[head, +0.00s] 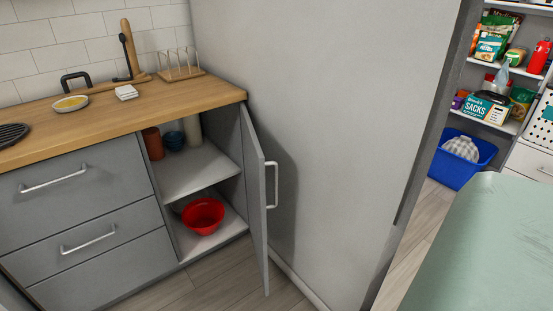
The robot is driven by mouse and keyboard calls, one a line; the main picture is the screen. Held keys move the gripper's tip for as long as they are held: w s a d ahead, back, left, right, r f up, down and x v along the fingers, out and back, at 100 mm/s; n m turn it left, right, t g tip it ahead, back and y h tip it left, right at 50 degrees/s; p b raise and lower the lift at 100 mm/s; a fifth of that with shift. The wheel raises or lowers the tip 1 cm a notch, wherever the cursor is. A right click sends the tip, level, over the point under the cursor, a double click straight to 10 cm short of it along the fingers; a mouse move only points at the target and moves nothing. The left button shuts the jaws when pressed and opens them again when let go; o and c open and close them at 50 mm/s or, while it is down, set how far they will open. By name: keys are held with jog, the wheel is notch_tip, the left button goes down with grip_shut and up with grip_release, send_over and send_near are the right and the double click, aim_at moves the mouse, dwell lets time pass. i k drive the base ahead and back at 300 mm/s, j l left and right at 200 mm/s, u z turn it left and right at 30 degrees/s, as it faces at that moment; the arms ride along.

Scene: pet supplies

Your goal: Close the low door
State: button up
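The low door (256,194) is a grey cabinet door with a white bar handle (272,185). It stands wide open, hinged on the right side of the low cabinet and swung out towards me beside the wall. The open cabinet shows an upper shelf (197,171) and a lower floor (222,228). A red bowl (203,215) sits on the cabinet floor. A brown canister (153,144), dark blue bowls (174,140) and a pale cylinder (193,132) stand on the shelf. My gripper is not in view.
Grey drawers (82,189) with bar handles adjoin the cabinet on the left, under a wooden counter (110,109). A wall (325,120) stands close right of the door. Wood floor (215,281) before the cabinet is clear. A green surface (480,250) fills the lower right.

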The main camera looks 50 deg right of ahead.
aim_at(254, 159)
jog(key=k+l+z, duration=0.1)
jog(key=l, duration=0.65)
jog(key=k+l+z, duration=0.1)
jog(key=l, duration=0.65)
jog(key=k+l+z, duration=0.15)
jog(key=l, duration=0.65)
jog(key=j+z, duration=0.1)
jog(key=z, duration=0.15)
jog(key=k+j+z, duration=0.1)
jog(key=z, duration=0.15)
